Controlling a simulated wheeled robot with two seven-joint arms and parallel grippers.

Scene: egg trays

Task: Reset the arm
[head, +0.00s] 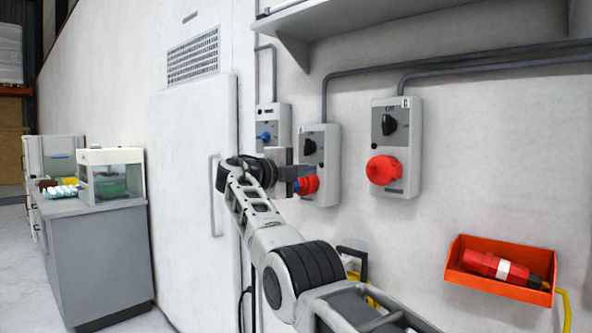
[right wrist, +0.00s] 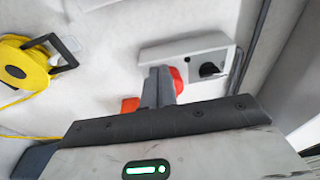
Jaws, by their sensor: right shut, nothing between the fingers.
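My right arm reaches up from the bottom of the head view. Its right gripper (head: 306,172) is in front of the wall sockets, with its fingers together and nothing between them. In the right wrist view the shut fingers (right wrist: 158,86) overlap the middle switch box (right wrist: 190,50) and its red socket (right wrist: 176,80). In the head view the same middle box (head: 325,185) is partly hidden behind the gripper. I cannot tell whether the fingers touch the socket. My left gripper is in neither view.
A box with a red socket (head: 385,170) is to the right, and a box with a blue knob (head: 275,115) to the left. An orange bin (head: 500,291) holds a red plug (head: 495,266). A grey counter (head: 100,250) stands left. A yellow cable reel (right wrist: 25,68) is low by the wall.

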